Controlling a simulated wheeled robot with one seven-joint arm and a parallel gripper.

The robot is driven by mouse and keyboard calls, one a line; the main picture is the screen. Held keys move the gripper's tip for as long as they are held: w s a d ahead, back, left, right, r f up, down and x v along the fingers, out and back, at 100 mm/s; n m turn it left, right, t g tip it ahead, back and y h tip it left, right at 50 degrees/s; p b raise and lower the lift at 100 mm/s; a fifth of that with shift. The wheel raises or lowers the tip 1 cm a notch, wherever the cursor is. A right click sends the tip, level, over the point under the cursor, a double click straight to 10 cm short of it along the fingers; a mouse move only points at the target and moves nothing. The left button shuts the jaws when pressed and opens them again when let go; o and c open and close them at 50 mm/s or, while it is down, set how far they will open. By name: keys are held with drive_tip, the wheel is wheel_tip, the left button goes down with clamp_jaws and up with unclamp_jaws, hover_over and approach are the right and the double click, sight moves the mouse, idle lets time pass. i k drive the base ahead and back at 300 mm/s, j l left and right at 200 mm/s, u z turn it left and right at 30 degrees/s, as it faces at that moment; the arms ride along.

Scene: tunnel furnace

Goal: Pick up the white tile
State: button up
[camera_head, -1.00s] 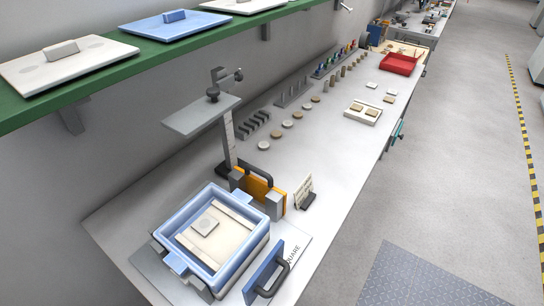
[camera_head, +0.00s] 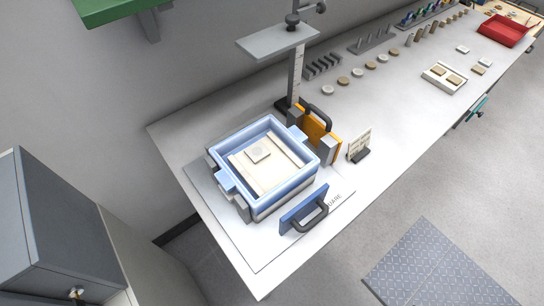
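A small off-white square tile (camera_head: 258,151) with a round mark lies on a cream board (camera_head: 265,178) inside a blue frame-like tray (camera_head: 291,183) near the front end of the bench. Farther along the bench, two small white tiles (camera_head: 462,49) (camera_head: 483,61) lie near the right edge, with a tan piece close to one of them. A cream holder (camera_head: 431,80) with two tan tiles lies near them. I cannot tell which of these pale tiles is the one named. My gripper is not in view.
An orange block (camera_head: 310,128), a small card stand (camera_head: 360,143) and a blue handled plate (camera_head: 300,212) surround the blue tray. A grey stand platform (camera_head: 278,42) rises behind it. A grey cabinet (camera_head: 70,230) stands at left.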

sight(461, 49)
drive_tip(key=i+l, duration=0.1)
drive_tip(key=l, duration=0.2)
drive_tip(key=i+l, duration=0.1)
drive_tip(key=l, duration=0.2)
drive_tip(key=i+l+u, duration=0.1)
drive_tip(key=l, duration=0.15)
drive_tip(key=i+l+u, duration=0.2)
drive_tip(key=l, duration=0.45)
drive_tip(key=i+l+u, duration=0.2)
drive_tip(key=l, duration=0.45)
drive_tip(key=i+l+u, duration=0.2)
drive_tip(key=l, duration=0.5)
drive_tip(key=l+u, duration=0.2)
drive_tip(key=l, duration=0.5)
drive_tip(key=i+l+u, duration=0.2)
drive_tip(key=l+u, duration=0.15)
drive_tip(key=l, duration=0.85)
drive_tip(key=l+u, duration=0.35)
drive_tip(key=l, duration=0.85)
drive_tip(key=i, duration=0.05)
